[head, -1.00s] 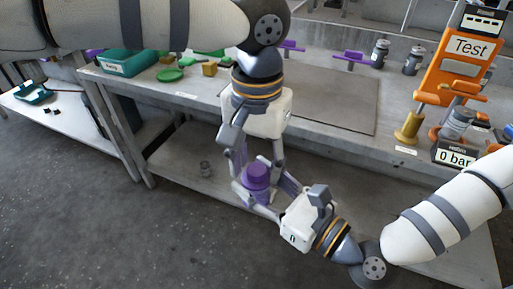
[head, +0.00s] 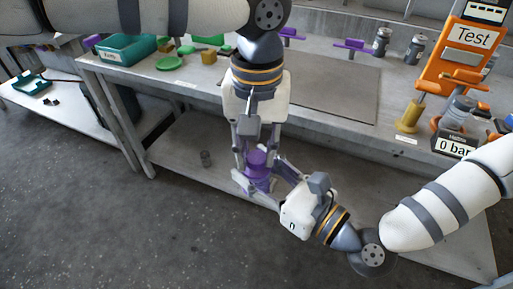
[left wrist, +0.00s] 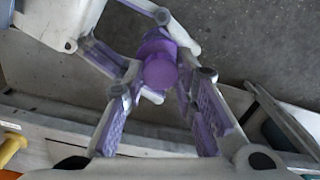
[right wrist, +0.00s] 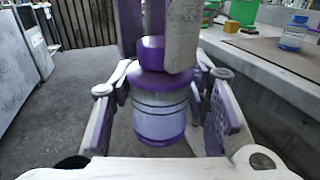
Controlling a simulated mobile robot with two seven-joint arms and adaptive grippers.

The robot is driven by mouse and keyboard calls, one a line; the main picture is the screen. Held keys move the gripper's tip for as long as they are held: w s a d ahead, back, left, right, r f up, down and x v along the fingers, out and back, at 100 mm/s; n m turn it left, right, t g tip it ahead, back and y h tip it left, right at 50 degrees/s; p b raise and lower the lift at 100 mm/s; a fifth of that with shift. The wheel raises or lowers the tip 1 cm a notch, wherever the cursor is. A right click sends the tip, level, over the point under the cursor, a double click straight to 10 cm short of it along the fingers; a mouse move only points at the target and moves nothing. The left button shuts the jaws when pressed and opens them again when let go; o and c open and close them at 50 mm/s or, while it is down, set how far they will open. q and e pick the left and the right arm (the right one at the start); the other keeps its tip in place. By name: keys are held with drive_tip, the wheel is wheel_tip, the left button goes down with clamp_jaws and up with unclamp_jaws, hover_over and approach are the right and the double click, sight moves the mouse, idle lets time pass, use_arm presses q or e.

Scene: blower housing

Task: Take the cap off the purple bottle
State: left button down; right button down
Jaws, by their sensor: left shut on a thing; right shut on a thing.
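The purple bottle stands upright in the air in front of the workbench. Its purple cap (head: 257,160) is at the top; the translucent lilac body (right wrist: 160,118) shows below it in the right wrist view, with the cap (right wrist: 152,50) sitting on it. My left gripper (head: 257,153) reaches down from above and is shut on the cap; its fingers stand on either side of the cap (left wrist: 160,70) in the left wrist view. My right gripper (head: 259,181) comes from the lower right and is shut on the bottle, its fingers on both sides of the body.
The workbench (head: 330,92) lies behind my grippers, with its lower shelf (head: 190,150) beneath. A teal bin (head: 127,48) is at the left, an orange test stand (head: 445,65) at the right. The floor in front is clear.

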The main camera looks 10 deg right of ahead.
use_arm(q)
drive_tip(key=c, duration=1.3)
unclamp_jaws()
